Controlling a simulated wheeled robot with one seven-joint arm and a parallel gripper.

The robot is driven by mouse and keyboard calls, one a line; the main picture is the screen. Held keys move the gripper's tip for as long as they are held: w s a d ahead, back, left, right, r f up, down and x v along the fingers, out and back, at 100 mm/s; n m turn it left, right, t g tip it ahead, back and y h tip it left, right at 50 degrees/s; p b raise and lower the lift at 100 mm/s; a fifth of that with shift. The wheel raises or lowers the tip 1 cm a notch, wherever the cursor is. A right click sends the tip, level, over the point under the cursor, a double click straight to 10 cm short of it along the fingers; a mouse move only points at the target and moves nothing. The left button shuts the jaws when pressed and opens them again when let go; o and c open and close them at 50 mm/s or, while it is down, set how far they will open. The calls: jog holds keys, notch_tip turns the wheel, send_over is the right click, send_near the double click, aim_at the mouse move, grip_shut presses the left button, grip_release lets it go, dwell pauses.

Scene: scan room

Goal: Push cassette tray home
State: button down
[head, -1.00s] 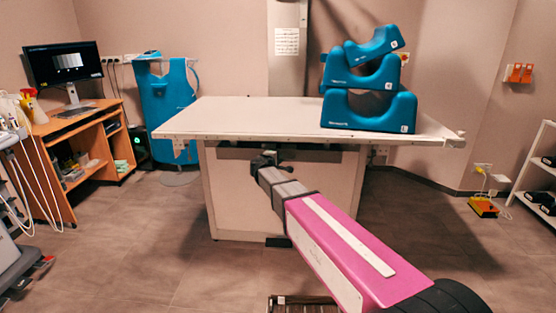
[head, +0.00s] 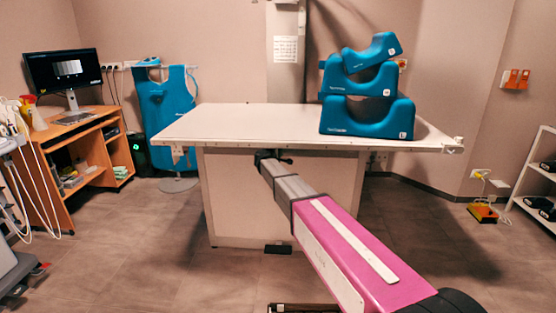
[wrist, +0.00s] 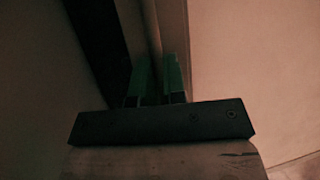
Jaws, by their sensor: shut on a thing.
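My gripper (head: 268,156) is just under the near edge of the white table (head: 250,118), by the top of its pedestal, at the end of my pink and grey arm. In the dark wrist view, my gripper's two greenish fingers (wrist: 157,78) stand close together. They are shut on a long brown edge running away from me, which looks like part of the cassette tray (wrist: 134,35). The rest of the tray is hidden under the tabletop. I cannot tell how far in it sits.
Blue positioning cushions (head: 366,116) are stacked on the table's right. A blue apron stand (head: 168,105) is behind its left side. A wooden desk (head: 85,140) stands left and a white shelf (head: 535,185) right. Floor on both sides of the pedestal is clear.

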jog(key=shift+w, duration=1.1)
jog(key=c, duration=1.2)
grip_release()
jog(key=shift+w, duration=0.1)
jog(key=shift+s+a+r, duration=0.1)
jog(key=shift+s+a, duration=0.05)
jog(key=shift+s, duration=0.45)
jog(key=v, duration=0.9)
jog(key=shift+s+a, duration=0.25)
